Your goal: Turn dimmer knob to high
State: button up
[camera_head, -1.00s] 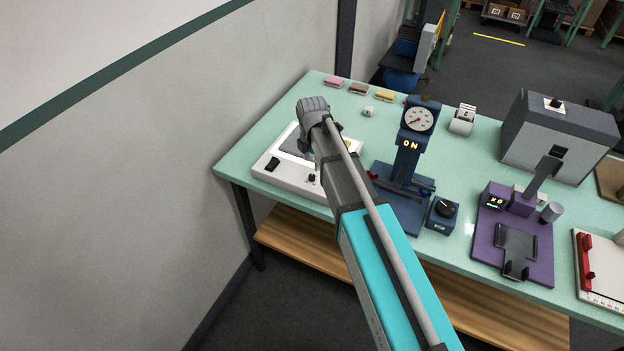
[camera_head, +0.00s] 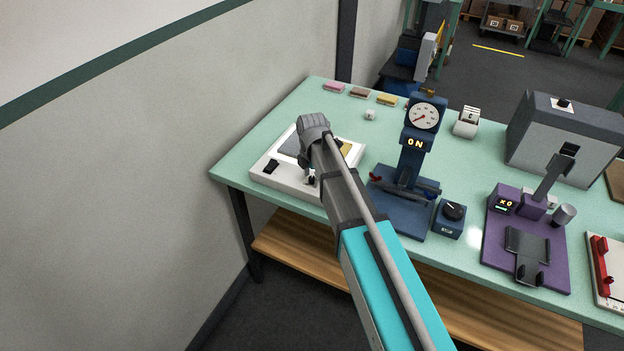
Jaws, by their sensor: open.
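A low white box (camera_head: 283,181) stands at the left front of the bench, with a grey panel on top and a black rocker switch (camera_head: 271,167) at its left front. A small dark knob shows at the box's front edge, just left of my arm, but my gripper mostly covers it. My gripper (camera_head: 311,175) points down over the box's front, by this small knob; it is open, its fingers largely hidden by my wrist and forearm. I cannot tell whether it touches the knob. No high or low marking is readable.
A blue press with a dial gauge (camera_head: 423,115) and lit "ON" sign stands right of my arm. Beside it is a blue box with a black knob (camera_head: 453,211). A purple fixture (camera_head: 500,250) and grey machine (camera_head: 565,135) stand further right. The wall is left.

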grip_shut()
dwell(0.4)
